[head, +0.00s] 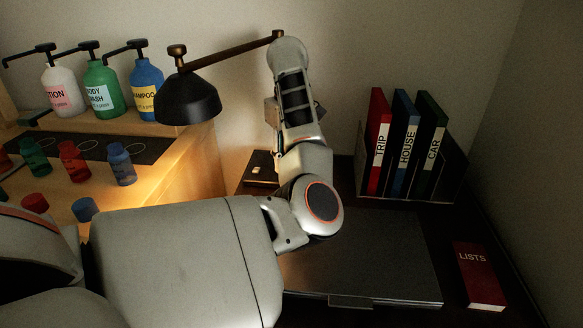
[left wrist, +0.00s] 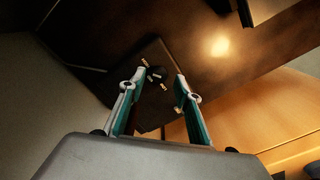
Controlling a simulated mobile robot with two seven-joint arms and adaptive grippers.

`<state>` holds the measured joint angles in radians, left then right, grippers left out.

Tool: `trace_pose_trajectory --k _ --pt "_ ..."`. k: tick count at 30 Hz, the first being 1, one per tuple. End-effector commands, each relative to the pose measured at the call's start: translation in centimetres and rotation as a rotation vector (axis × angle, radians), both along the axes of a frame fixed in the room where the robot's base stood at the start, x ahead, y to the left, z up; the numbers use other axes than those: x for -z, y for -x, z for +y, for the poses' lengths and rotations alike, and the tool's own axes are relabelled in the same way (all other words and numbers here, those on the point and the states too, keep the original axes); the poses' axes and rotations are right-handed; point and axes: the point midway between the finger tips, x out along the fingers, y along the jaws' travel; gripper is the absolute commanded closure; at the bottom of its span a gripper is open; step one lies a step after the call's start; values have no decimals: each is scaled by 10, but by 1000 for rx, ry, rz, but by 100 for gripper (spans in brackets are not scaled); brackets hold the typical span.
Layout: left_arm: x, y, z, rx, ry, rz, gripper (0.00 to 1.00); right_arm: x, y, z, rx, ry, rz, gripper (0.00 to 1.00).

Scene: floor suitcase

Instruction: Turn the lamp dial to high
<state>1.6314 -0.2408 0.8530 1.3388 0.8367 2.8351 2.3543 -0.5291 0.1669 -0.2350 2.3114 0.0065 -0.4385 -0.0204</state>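The lamp has a dark dome shade (head: 188,98) on a brown arm (head: 232,53) in the head view. Part of its dark square base (head: 258,166) shows behind my left arm. In the left wrist view the base (left wrist: 118,68) lies ahead of my left gripper (left wrist: 160,77). The gripper is open, its two teal-sided fingers spread on either side of a small black dial (left wrist: 155,73). Small gold marks lie near the dial. I cannot tell which setting it points to, or whether the fingers touch it. My left gripper is hidden in the head view. My right gripper is not in view.
Pump bottles (head: 103,88) stand on a wooden shelf at the left, with small bottles (head: 122,163) below. Upright binders (head: 405,143) stand in a dark holder at the right. A closed dark grey case (head: 385,260) and a red LISTS book (head: 478,275) lie in front.

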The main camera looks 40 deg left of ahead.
Motion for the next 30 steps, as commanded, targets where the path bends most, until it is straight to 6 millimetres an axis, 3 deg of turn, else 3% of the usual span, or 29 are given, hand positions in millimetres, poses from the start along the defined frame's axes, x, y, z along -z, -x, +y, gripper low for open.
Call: trace_pose_trajectory --k 1,4,14,15,18,19,30 --pt "10 1 0 -1 -1 6 67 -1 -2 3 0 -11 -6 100" --pt "17 0 0 0 -1 3 67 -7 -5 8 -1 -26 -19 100" --pt "18 0 0 1 0 -2 67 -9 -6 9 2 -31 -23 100" --pt "18 0 0 1 0 -2 70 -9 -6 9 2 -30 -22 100" --pt "18 0 0 1 0 -2 96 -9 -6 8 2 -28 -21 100" --pt "18 0 0 1 0 -2 100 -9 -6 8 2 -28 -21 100" --pt "18 0 0 109 -1 -2 100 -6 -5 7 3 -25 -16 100"
